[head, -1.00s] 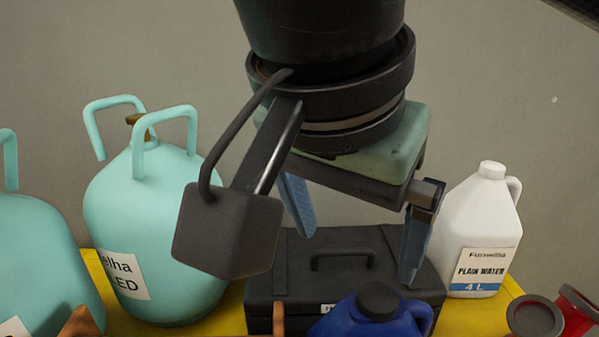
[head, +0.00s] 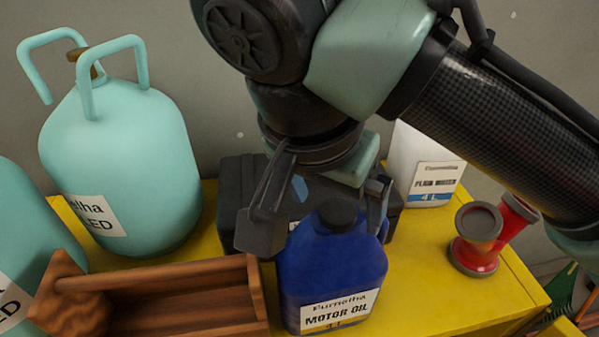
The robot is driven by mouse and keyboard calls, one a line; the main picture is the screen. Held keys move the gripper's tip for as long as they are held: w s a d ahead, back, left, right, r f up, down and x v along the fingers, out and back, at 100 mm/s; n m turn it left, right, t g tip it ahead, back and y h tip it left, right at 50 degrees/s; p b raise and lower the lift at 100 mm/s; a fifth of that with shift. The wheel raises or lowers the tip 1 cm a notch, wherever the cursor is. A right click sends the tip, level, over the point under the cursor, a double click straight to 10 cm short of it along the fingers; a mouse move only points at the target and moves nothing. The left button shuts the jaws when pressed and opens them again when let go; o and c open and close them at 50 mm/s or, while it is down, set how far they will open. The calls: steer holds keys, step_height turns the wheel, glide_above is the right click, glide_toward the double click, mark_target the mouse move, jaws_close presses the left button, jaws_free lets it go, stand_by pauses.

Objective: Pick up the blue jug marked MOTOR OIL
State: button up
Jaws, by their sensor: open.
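The blue jug (head: 330,270) marked MOTOR OIL stands upright on the yellow surface at the lower middle of the head view, its label facing me and its dark cap on top. I cannot tell whether either finger touches the jug. The jug's handle is hidden.
A dark toolbox (head: 232,190) stands behind the jug. A wooden tray (head: 190,275) is close on its left. Teal tanks (head: 125,155) stand farther left, a white PLAIN WATER jug (head: 430,165) back right, red spools (head: 478,245) right. The yellow top (head: 430,285) is bare right of the jug.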

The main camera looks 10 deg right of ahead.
mark_target(336, 209)
steer(key=shift+p+x, duration=0.5)
steer(key=shift+x, duration=1.25)
steer(key=shift+c, duration=0.3)
steer(key=shift+w, duration=0.1)
jaws_close()
steer(key=shift+r, duration=0.15)
